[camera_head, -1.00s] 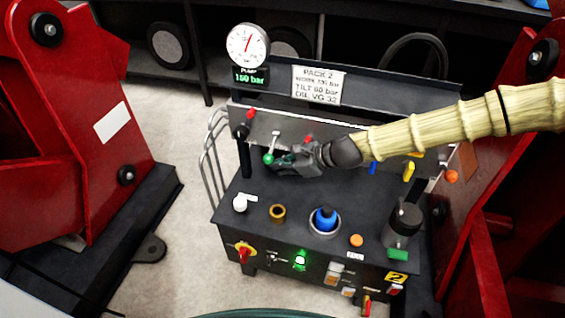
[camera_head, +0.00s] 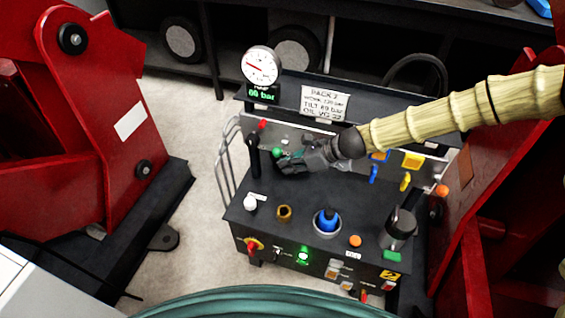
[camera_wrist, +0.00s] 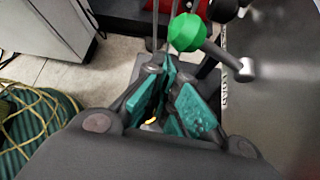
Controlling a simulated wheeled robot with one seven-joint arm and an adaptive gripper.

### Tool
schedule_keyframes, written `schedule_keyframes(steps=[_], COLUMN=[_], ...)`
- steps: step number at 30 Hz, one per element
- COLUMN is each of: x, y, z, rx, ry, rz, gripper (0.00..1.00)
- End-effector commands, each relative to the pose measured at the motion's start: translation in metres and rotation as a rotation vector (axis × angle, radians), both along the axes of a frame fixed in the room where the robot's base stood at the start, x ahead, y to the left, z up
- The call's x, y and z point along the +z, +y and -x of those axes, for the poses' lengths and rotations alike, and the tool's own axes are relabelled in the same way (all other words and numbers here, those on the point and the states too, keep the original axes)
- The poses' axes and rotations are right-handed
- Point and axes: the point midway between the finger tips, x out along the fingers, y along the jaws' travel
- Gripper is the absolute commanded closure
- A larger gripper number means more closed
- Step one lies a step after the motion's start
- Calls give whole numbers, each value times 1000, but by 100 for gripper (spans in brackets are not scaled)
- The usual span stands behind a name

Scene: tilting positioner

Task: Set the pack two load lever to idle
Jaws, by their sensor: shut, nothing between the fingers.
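The lever with the green knob (camera_head: 278,153) is on the grey front plate of the pack two unit, at its left part. In the wrist view the green knob (camera_wrist: 186,32) is at the top centre, with its metal shaft running right to a pivot on the plate. My gripper (camera_head: 290,162) is right beside the knob in the head view. Its teal finger pads (camera_wrist: 178,108) are empty and lie below the knob in the wrist view; I cannot tell whether they touch it. My gripper and wrist hide part of the plate. No idle mark is readable.
The dial gauge (camera_head: 261,66) has a green display reading 60 bar. A pack 2 label (camera_head: 325,102) stands behind the plate. Blue and yellow levers (camera_head: 405,181) are right of my wrist. Red frames (camera_head: 95,120) flank the unit. A white knob (camera_head: 250,202) is on the deck.

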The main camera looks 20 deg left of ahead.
Motion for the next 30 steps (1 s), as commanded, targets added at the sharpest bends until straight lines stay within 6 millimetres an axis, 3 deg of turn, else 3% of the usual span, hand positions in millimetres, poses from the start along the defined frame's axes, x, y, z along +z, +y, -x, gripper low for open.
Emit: schedule_keyframes(steps=[6,30], x=[9,16], y=[-3,-6], z=[-1,-4], rx=[-4,-4], ry=[-1,-4], rz=[1,0], gripper=[100,100])
